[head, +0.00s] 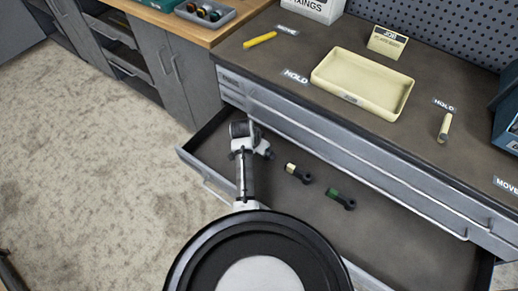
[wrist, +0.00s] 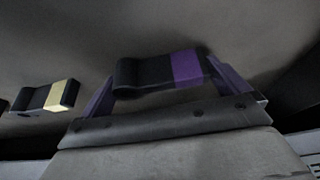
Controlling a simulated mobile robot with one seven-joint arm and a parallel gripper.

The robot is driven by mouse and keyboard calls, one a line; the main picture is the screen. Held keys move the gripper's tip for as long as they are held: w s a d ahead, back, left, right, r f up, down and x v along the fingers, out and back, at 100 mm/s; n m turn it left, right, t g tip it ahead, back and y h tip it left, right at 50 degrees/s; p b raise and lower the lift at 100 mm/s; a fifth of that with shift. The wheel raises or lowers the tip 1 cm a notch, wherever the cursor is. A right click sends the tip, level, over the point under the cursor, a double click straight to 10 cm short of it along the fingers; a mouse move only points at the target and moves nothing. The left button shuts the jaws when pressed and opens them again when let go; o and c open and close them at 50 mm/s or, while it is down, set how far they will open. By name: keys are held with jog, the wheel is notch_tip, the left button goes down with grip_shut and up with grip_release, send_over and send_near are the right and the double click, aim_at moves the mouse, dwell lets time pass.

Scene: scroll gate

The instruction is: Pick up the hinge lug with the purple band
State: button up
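The hinge lug with the purple band (wrist: 186,67) shows in the wrist view as a dark piece with a rounded left end. It lies on the dark drawer floor, lengthwise across the space between my gripper's fingers. My gripper (wrist: 168,92) has its two purple-tinted fingers spread apart, one near each end of the lug. I cannot tell whether either finger touches it. In the head view my arm reaches down into the open drawer, and the purple-banded lug is hidden there.
In the drawer (head: 400,235) lie a cream-banded lug (head: 297,173), also in the wrist view (wrist: 55,96), and a green-banded lug (head: 340,198). On the bench above are a cream tray (head: 335,88), a yellow marker-like item (head: 260,39) and a small cream-and-dark piece (head: 445,127).

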jog(key=c, duration=1)
jog(key=shift+r, duration=0.2)
